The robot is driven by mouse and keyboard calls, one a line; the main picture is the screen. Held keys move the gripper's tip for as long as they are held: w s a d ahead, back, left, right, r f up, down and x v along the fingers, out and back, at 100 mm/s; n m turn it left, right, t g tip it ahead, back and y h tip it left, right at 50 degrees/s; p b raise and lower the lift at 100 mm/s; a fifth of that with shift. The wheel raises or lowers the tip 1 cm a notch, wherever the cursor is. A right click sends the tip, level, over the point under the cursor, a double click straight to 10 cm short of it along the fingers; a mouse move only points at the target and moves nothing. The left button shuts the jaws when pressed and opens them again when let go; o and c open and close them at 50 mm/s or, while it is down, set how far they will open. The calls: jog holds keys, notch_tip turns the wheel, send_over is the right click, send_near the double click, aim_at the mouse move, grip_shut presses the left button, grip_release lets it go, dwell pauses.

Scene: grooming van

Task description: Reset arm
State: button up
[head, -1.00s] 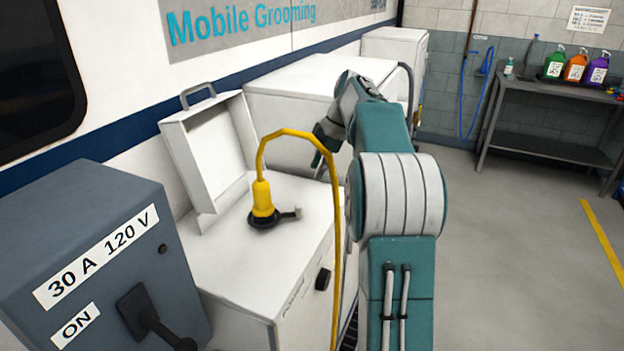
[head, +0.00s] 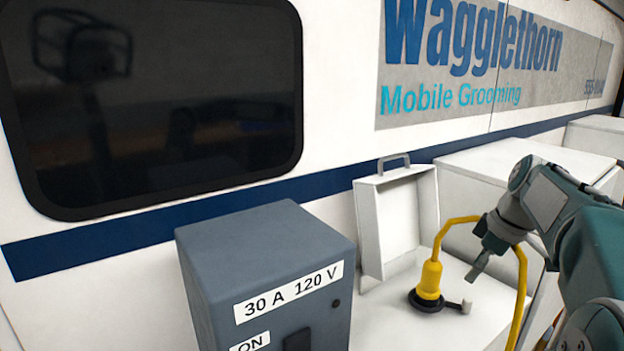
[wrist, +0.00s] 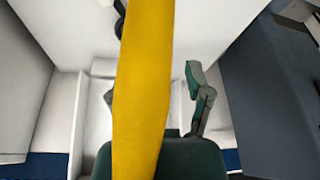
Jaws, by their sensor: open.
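My gripper (head: 474,272) is at the right of the head view, above the white box top and just right of the yellow plug (head: 431,277). Its jaws are open with nothing gripped. The plug stands upright in a black round inlet (head: 427,304) on the white box (head: 385,318). Its yellow cable (head: 522,285) arches up from the plug, passes by my gripper and drops at the right. In the wrist view, the cable (wrist: 146,70) runs close in front of the lens, hiding the space between the two green fingers.
The inlet box's white lid (head: 398,225) stands open behind the plug. A grey power box (head: 265,255) marked 30 A 120 V is at its left; its lever is cut off below. The van wall with a dark window (head: 150,100) is behind. A white cabinet (head: 470,168) stands beyond the arm.

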jog(key=s+a+f+m+t+h, duration=0.1)
jog(key=s+a+f+m, duration=0.2)
jog(key=s, duration=0.8)
jog(key=s+a+f+m+t+h, duration=0.1)
jog(key=s+a+f+m, duration=0.3)
jog(key=s+a, duration=0.8)
jog(key=m+t, duration=0.1)
jog(key=m, duration=0.1)
jog(key=shift+a+f+m+h, duration=0.15)
jog(key=shift+a+m+h, duration=0.15)
jog(key=shift+m, duration=0.1)
jog(key=shift+s, duration=0.1)
